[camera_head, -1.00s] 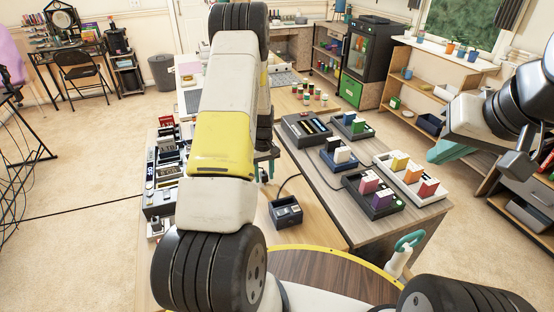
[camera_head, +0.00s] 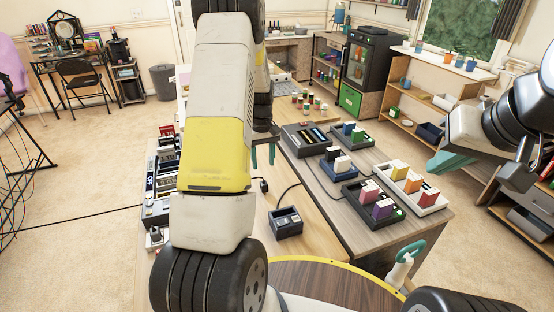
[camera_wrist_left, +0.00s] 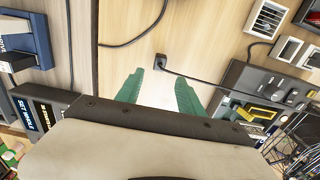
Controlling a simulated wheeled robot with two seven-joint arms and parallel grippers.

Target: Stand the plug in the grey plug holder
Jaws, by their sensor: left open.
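The black plug (camera_head: 264,186) lies on the light wood table with its cable trailing off. In the left wrist view the plug (camera_wrist_left: 160,61) lies just beyond my fingertips, apart from them. My left gripper (camera_head: 263,155) is open and empty above the table; its teal fingers (camera_wrist_left: 160,85) are spread. A dark grey box (camera_head: 286,222) with two paler patches stands nearer me, right of the plug. A pale slotted block (camera_wrist_left: 267,18) shows in the left wrist view. I cannot tell which is the plug holder. My right gripper (camera_head: 450,163) is at the right, away from the table; its opening is unclear.
A row of black devices (camera_head: 158,190) lines the table's left side, partly hidden by my left arm. Trays with coloured blocks (camera_head: 374,206) stand on the grey-brown table to the right. A cable runs near the seam between tables. Wood around the plug is clear.

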